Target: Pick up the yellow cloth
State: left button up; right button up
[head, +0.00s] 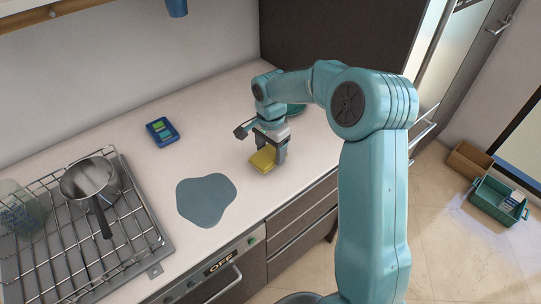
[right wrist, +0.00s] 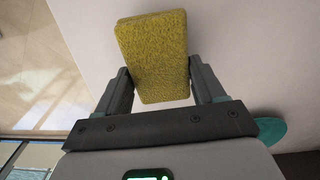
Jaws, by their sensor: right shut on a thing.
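The yellow cloth (head: 262,160) is a thick, rough-textured, sponge-like block at the counter's front part, right of the puddle. My right gripper (head: 268,154) points down and is shut on it. In the right wrist view the cloth (right wrist: 152,50) sits between the two fingers of the right gripper (right wrist: 160,75) and sticks out past their tips. I cannot tell whether the cloth touches the counter or hangs just above it. My left gripper is not in view.
A grey-blue puddle (head: 206,198) lies on the white counter (head: 215,133). A blue box (head: 162,131) stands behind it. A metal pot (head: 90,183) sits on a wire rack at left. A teal round thing (head: 297,108) is partly hidden behind my right arm. A green crate (head: 497,201) is on the floor.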

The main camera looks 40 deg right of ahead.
aim_at(271, 152)
notch_tip(271, 152, up, 18)
jog(key=shift+f, duration=0.2)
